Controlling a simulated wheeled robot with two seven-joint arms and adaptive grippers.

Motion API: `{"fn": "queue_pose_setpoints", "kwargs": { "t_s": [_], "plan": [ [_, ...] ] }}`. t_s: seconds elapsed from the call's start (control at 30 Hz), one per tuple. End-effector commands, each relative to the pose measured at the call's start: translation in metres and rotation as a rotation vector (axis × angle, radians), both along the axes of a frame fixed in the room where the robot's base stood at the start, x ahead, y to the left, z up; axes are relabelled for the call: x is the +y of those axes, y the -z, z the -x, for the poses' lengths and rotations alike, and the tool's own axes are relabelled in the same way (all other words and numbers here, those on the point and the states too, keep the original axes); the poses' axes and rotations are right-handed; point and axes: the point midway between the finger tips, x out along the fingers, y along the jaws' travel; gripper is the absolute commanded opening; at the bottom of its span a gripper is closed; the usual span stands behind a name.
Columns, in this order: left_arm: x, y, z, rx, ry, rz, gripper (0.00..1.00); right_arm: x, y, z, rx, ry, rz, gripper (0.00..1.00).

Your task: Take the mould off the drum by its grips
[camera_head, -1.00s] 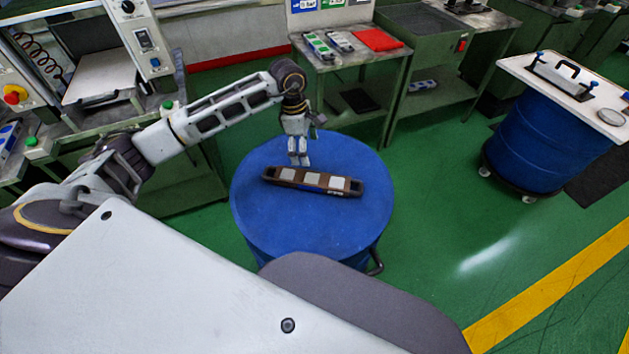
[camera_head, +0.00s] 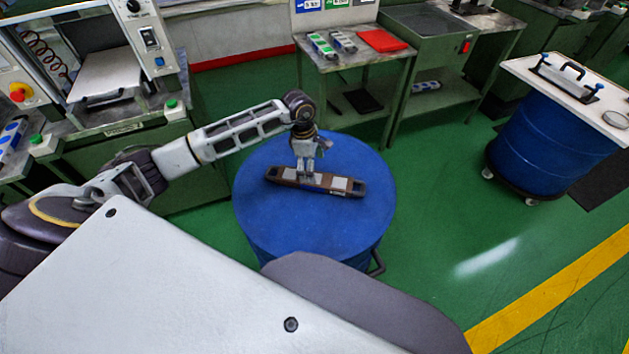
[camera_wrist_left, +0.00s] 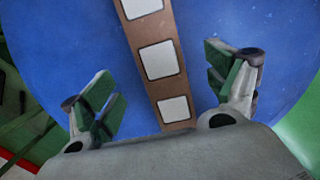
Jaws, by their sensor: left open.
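The mould (camera_head: 338,184) is a long brown bar with pale square plates and a dark grip at each end. It lies flat on the blue drum (camera_head: 300,222), slightly slanted. My left gripper (camera_head: 305,174) points down over the mould, left of its middle, and hides part of it. In the left wrist view the open fingers (camera_wrist_left: 163,85) stand on either side of the mould (camera_wrist_left: 147,28), with gaps to both sides. Whether the fingertips reach the mould's height is hard to tell. My right gripper is not in view.
A second blue drum (camera_head: 545,145) at the right carries a white board with a handled item on it. A green bench (camera_head: 345,60) with a red cloth stands behind. A press (camera_head: 110,70) is at the left. Green floor is clear right of the drum.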

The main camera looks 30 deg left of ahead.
Motion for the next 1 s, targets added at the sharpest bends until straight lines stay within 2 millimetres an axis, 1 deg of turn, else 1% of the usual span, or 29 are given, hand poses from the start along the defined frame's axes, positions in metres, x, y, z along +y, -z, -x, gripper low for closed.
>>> {"fn": "queue_pose_setpoints", "kwargs": {
  "t_s": [0.1,0.43,0.57,0.77,0.9,1.0],
  "plan": [
    [0.0,0.005,0.0,0.001,-0.001,-0.001,0.88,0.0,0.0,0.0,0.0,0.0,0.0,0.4],
    [0.0,0.006,0.0,0.0,-0.001,0.0,0.88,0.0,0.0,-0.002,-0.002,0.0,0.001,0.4],
    [-0.001,0.01,0.0,0.002,-0.001,0.0,0.88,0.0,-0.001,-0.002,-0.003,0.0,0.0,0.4],
    [-0.003,0.029,-0.001,0.002,-0.002,0.001,0.88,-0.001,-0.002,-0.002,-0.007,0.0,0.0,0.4],
    [-0.005,0.045,-0.002,0.002,-0.002,0.002,0.88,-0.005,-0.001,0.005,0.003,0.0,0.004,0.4],
    [-0.006,0.053,-0.002,0.0,-0.002,0.0,0.88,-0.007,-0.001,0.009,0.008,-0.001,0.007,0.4]
  ]
}}
